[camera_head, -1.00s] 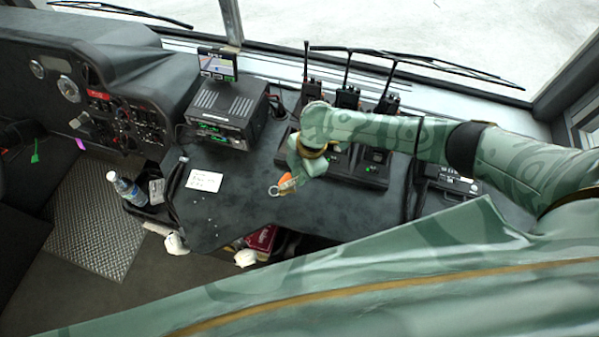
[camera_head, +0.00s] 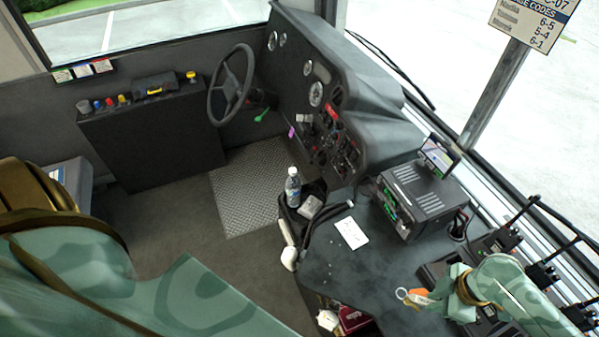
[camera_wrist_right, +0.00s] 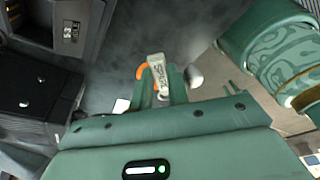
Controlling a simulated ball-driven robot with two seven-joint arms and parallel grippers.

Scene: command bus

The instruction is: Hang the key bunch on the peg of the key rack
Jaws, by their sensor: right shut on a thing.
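The key bunch (camera_head: 418,296) has a metal ring, an orange part and a pale tag. My right gripper (camera_head: 436,291) is shut on it and holds it above the dark dashboard top, at the lower right of the head view. In the right wrist view the bunch's pale lettered tag (camera_wrist_right: 158,73) and orange part stand out between and beyond the fingers (camera_wrist_right: 163,88). The ring points left in the head view. I cannot make out the key rack or its peg in either view. My left gripper is not in view.
A radio box (camera_head: 420,205) with a small screen (camera_head: 438,156) stands behind the gripper. Upright radios (camera_head: 505,236) stand at the right. A white card (camera_head: 351,233) lies on the dashboard. A bottle (camera_head: 293,187) stands at its left edge. The floor (camera_head: 180,240) further left is open.

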